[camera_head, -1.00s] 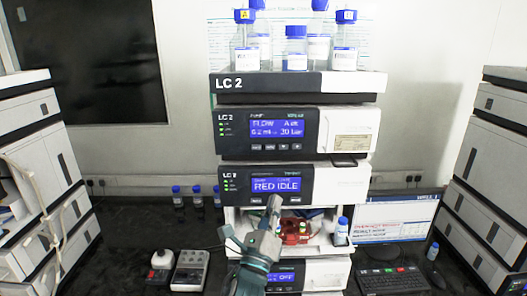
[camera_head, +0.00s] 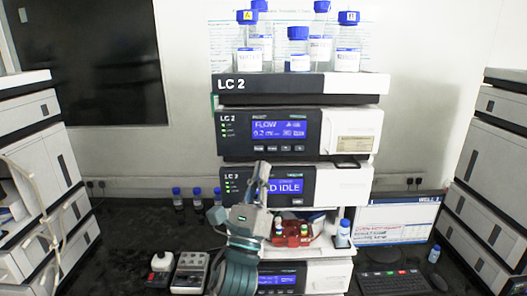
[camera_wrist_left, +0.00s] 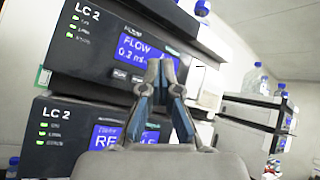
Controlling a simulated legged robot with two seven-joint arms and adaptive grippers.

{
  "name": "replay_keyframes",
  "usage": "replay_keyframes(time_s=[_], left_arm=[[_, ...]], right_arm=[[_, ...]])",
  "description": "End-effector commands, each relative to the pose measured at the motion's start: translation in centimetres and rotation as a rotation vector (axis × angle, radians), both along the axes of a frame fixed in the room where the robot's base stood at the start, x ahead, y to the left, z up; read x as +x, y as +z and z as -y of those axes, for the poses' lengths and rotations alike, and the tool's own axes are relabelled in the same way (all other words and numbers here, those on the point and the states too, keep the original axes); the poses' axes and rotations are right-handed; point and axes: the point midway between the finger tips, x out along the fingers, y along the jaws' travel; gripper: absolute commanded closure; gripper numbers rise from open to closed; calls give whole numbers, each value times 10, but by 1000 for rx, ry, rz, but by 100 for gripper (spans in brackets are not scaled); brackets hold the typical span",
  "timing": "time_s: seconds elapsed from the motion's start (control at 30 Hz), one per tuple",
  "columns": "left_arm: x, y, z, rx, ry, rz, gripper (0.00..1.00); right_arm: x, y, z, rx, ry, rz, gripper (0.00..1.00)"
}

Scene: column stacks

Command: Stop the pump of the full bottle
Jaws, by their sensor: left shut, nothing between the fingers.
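The LC 2 pump module (camera_head: 230,145) has a lit blue display (camera_head: 280,130) reading FLOW and about 0.2 ml, with small text too blurred to read. A row of small buttons (camera_head: 285,149) sits under the display. Bottles with blue caps stand on the top tray, among them a left one labelled A (camera_head: 248,58) and a right one (camera_head: 347,55); their fill levels are hard to tell. My left gripper (camera_head: 263,166) is shut and empty, pointing up in front of the lower IDLE module. In the left wrist view its fingertips (camera_wrist_left: 164,64) appear in front of the pump display (camera_wrist_left: 135,48).
The lower module (camera_head: 228,185) reads IDLE, partly hidden by my gripper. Below is an open bay with a red vial rack (camera_head: 292,237). A monitor (camera_head: 395,222) and keyboard (camera_head: 392,280) are at right. Other stacks stand on both sides.

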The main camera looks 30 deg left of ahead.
Motion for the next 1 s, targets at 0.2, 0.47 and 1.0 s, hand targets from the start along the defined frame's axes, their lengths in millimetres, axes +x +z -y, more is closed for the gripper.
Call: replay_keyframes(time_s=[0.2,0.47,1.0], left_arm=[[27,-4,-17,-3,2,-5,100],[53,2,-26,5,3,-2,100],[65,0,-39,0,0,-1,100]], right_arm=[[-2,-16,-1,2,1,-4,0],[-2,-17,-4,5,0,-3,0],[-2,-16,7,-7,4,-3,0]])
